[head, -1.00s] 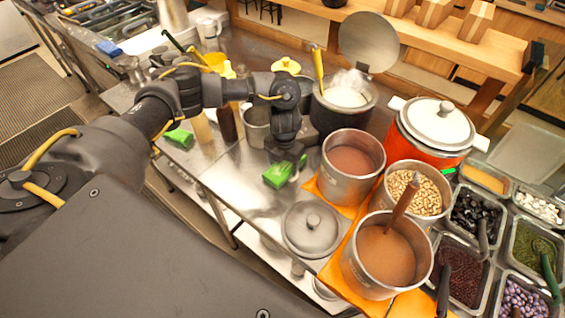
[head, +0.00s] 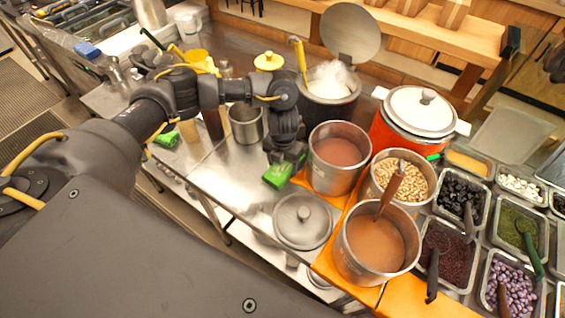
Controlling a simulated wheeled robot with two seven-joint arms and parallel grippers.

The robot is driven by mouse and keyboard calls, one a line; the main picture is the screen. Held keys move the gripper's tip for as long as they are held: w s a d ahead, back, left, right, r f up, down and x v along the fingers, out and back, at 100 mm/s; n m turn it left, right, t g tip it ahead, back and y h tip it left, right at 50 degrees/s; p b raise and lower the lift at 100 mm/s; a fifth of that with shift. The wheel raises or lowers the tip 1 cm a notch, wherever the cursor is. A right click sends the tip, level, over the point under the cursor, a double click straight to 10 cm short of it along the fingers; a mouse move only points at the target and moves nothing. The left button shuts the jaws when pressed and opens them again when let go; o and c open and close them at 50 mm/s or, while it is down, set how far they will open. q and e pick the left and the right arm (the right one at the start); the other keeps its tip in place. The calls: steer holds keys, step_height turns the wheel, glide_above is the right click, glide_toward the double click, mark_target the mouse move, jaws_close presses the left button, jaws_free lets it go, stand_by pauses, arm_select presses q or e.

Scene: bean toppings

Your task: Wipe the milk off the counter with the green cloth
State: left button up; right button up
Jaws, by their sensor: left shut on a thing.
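My left gripper (head: 284,163) comes down over the steel counter (head: 232,182) in the middle of the head view. It is shut on the green cloth (head: 277,176), which hangs just below the fingers, at or very near the counter top. The gripper hides part of the cloth, and I cannot tell if it presses on the surface. Bright patches show on the counter beside the cloth, but I cannot tell milk from glare. My right gripper is not in view.
A pot of reddish paste (head: 338,152) stands close right of the cloth on an orange mat (head: 329,262). A steel lid (head: 303,220) lies in front. A steel cup (head: 246,124) and a steaming pot (head: 328,105) stand behind. Another green item (head: 167,139) lies left.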

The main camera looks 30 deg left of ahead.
arm_select(q)
steer(key=shift+w+a+b, duration=0.2)
steer(key=shift+a+b, duration=0.4)
steer(key=shift+a, duration=1.4)
steer(key=shift+w+a+r, duration=0.1)
steer(key=shift+a, duration=0.5)
steer(key=shift+c, duration=0.4)
step_height(320, 180, up, 8)
steer(key=p, duration=0.7)
steer(key=shift+w+r, duration=0.15)
steer(key=shift+c, duration=0.3)
steer(key=shift+f, duration=0.25)
